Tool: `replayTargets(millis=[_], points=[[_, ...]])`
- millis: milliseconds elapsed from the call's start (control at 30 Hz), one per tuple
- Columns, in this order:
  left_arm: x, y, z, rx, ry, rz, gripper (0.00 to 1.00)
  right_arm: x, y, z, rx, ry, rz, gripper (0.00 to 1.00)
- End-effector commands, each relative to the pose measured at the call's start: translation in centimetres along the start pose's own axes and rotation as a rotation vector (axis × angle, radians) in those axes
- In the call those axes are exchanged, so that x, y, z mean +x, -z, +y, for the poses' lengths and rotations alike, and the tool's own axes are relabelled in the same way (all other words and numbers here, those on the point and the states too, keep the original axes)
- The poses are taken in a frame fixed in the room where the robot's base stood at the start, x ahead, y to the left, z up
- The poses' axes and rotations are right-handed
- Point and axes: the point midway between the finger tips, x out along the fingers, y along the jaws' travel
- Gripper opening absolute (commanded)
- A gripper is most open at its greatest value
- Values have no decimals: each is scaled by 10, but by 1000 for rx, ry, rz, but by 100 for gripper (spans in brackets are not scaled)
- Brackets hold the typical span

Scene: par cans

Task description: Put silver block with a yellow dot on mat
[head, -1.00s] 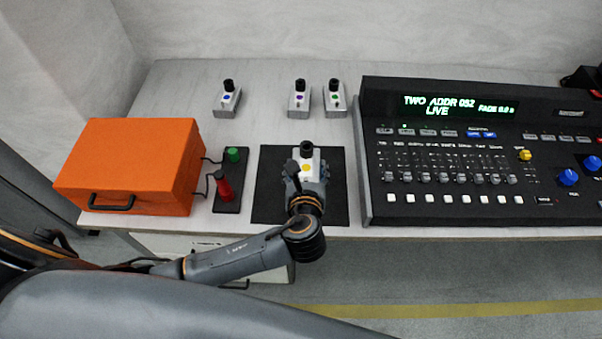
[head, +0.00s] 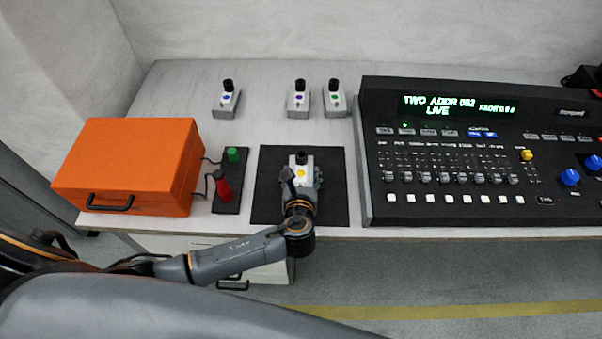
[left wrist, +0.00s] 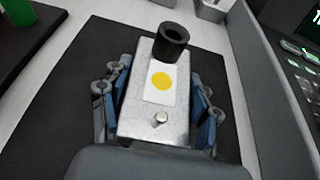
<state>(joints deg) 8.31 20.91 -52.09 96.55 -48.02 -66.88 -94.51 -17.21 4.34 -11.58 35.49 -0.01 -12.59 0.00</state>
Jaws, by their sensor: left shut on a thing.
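The silver block with a yellow dot (head: 301,170) is over the black mat (head: 265,195) in the head view. It also shows large in the left wrist view (left wrist: 151,112), with a black knob at its far end and a small metal switch at its near end. My left gripper (head: 301,181) has its fingers on both sides of the block and is shut on it. The mat spreads around the block in the left wrist view (left wrist: 60,120). Whether the block's underside touches the mat is hidden. My right gripper is not in view.
Three similar silver blocks, with blue (head: 227,99), purple (head: 299,100) and green (head: 335,99) dots, stand at the back. A orange case (head: 130,160) and a black switch box (head: 228,200) are left of the mat. A lighting console (head: 470,160) stands close to its right.

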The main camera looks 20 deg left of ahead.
Motion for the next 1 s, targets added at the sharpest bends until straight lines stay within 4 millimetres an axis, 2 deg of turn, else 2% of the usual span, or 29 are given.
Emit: replayTargets(millis=[33,67,167,567,767,1000], points=[[1,0,0,0,0,-3,5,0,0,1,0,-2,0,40],[1,2,0,1,0,1,64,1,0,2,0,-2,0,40],[1,2,0,1,0,1,84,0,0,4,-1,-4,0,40],[-1,-2,0,-1,1,0,84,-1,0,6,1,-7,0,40],[-32,0,0,0,3,4,84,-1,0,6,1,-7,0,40],[-84,0,0,-1,3,3,84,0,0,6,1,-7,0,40]])
